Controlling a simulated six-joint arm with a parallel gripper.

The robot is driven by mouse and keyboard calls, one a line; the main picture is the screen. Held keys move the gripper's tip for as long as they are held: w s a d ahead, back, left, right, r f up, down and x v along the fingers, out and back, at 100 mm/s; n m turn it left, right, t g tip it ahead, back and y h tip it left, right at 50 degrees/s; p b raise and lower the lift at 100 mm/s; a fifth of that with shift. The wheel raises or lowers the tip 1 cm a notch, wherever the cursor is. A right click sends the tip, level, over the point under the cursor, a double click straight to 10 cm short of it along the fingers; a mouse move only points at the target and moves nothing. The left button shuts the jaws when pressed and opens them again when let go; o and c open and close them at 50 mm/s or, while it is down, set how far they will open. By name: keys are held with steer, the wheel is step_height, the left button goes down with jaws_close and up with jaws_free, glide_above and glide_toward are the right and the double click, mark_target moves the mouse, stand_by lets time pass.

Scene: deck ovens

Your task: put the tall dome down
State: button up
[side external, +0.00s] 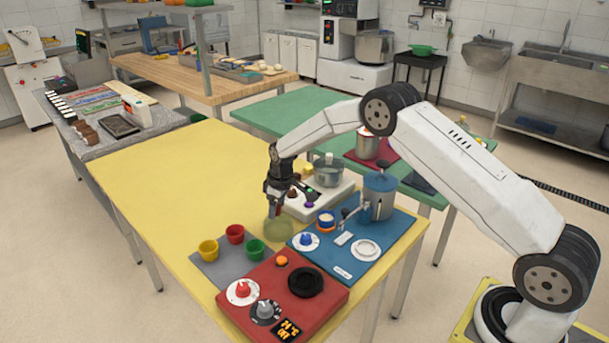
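The tall dome (279,232) looks like a see-through, greenish-yellow glass shape, low over the yellow table (160,190) between the grey mat and the white scale-like unit. My gripper (274,211) points down right at its top, with the fingers close together on it. The fingers hide the dome's top, and it is small in this view. I cannot tell whether its lower rim touches the table or hangs just above it.
Yellow, red and green cups (235,234) stand on a grey mat to the left. A red control panel (278,295) lies in front. A blue board (345,260) with a lidded pot (380,197) is on the right. The white unit (312,200) stands close behind. The table's left half is clear.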

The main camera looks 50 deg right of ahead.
mark_target(283, 215)
steer(key=shift+r, duration=0.15)
step_height(283, 215, up, 12)
steer(key=s, duration=0.1)
steer(key=shift+s+d, duration=0.35)
stand_by(0.5)
stand_by(0.4)
steer(key=s+a+m, duration=0.2)
steer(key=s, duration=1.3)
steer(key=s+a+m+t, duration=0.1)
steer(key=s+a+m, duration=0.1)
steer(key=s, duration=1.3)
steer(key=shift+a+f+h, duration=0.3)
steer(key=shift+a, duration=0.3)
